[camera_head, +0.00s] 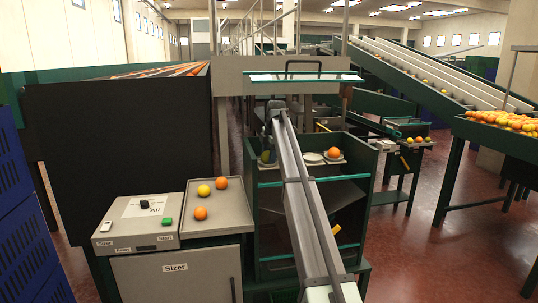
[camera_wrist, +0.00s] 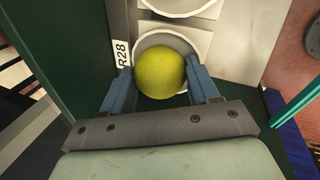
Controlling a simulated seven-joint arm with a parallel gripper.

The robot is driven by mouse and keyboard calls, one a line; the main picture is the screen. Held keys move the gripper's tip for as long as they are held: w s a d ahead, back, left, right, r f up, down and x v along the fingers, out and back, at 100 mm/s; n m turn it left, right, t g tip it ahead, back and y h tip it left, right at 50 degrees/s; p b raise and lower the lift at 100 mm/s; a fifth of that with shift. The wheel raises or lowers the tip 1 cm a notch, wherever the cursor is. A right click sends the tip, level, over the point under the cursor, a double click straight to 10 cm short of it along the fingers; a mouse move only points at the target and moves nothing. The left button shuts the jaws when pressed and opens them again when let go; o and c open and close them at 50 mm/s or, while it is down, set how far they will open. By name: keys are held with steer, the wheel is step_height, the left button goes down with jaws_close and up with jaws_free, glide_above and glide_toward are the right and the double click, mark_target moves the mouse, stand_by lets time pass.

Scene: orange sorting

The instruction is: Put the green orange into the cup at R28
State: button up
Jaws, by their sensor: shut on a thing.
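The green orange (camera_wrist: 160,74), yellowish green in the wrist view, sits between the two blue fingers of my gripper (camera_wrist: 161,88). The fingers are shut on its sides. Behind and around it shows the round white cup (camera_wrist: 165,39), with the label R28 (camera_wrist: 122,53) at its left. The fruit covers much of the cup's opening; I cannot tell whether it touches the cup.
A second white cup (camera_wrist: 180,5) lies just beyond. In the head view, an orange (camera_head: 333,153) sits in a cup at the right of the stand. A tray (camera_head: 232,221) with three fruits stands left, beside a control box (camera_head: 139,222). Dark green walls edge the stand.

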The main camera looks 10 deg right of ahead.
steer(key=shift+f, duration=0.2)
steer(key=o, duration=1.2)
steer(key=shift+r, duration=0.15)
steer(key=v, duration=0.4)
steer(key=shift+s+r, duration=0.1)
steer(key=shift+r, duration=0.25)
steer(key=s+d, duration=0.3)
steer(key=s, duration=0.8)
steer(key=shift+s, duration=0.4)
steer(key=shift+d+r, duration=0.1)
steer(key=shift+r, duration=0.05)
